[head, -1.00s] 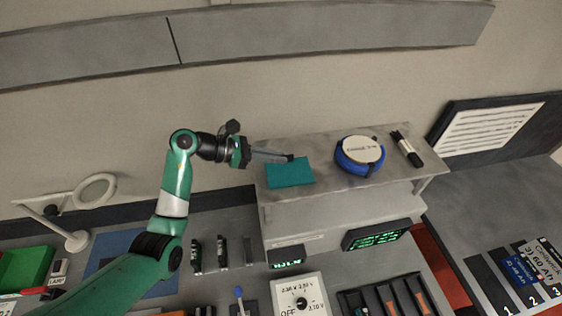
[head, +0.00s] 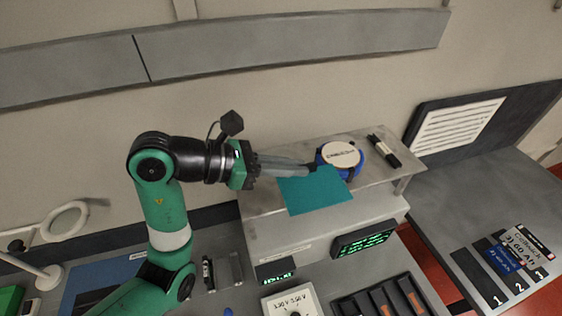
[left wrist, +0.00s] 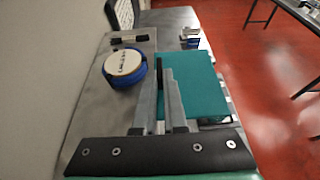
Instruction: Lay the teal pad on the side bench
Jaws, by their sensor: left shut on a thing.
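The teal pad (head: 317,192) is a flat rectangle held at its back edge by my left gripper (head: 304,170), which is shut on it. The pad seems to be above the front of the grey shelf (head: 262,203), partly covering its edge. In the left wrist view the pad (left wrist: 203,88) extends to the right of the gripper's fingers (left wrist: 164,76). A grey bench (head: 445,215) stands to the right, lower than the shelf; it is likely the side bench. My right gripper does not show.
A blue tape roll (head: 340,156) with a pale top and a black-and-white marker (head: 384,151) lie on the shelf, right of the pad. Numbered battery cards (head: 512,250) occupy the bench's front right. The bench's back left is bare. A lit green display (head: 363,240) sits below the shelf.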

